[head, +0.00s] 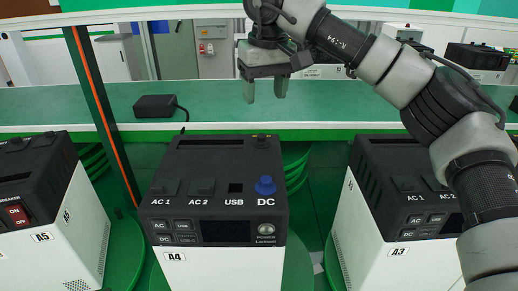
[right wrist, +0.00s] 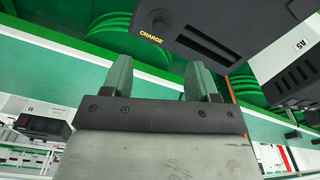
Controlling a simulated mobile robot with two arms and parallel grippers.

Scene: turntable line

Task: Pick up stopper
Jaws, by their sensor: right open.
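A blue stopper-like plug (head: 265,186) sits upright above the DC label on the sloped black panel of the power unit marked A4 (head: 215,225). My right gripper (head: 265,90) is open and empty in the head view, above and behind this unit and apart from the blue plug. Its two grey fingers point down. In the right wrist view the open fingers (right wrist: 160,78) show with nothing between them, below the black face of a unit marked CHARGE (right wrist: 205,28). The blue plug is not visible there. My left gripper is not in view.
Unit A5 (head: 42,205) stands at the left and unit A3 (head: 395,215) at the right, partly behind my right arm. A green bench (head: 340,102) runs behind, with a black adapter box (head: 155,106) on it. An orange-striped dark post (head: 100,105) stands left of A4.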

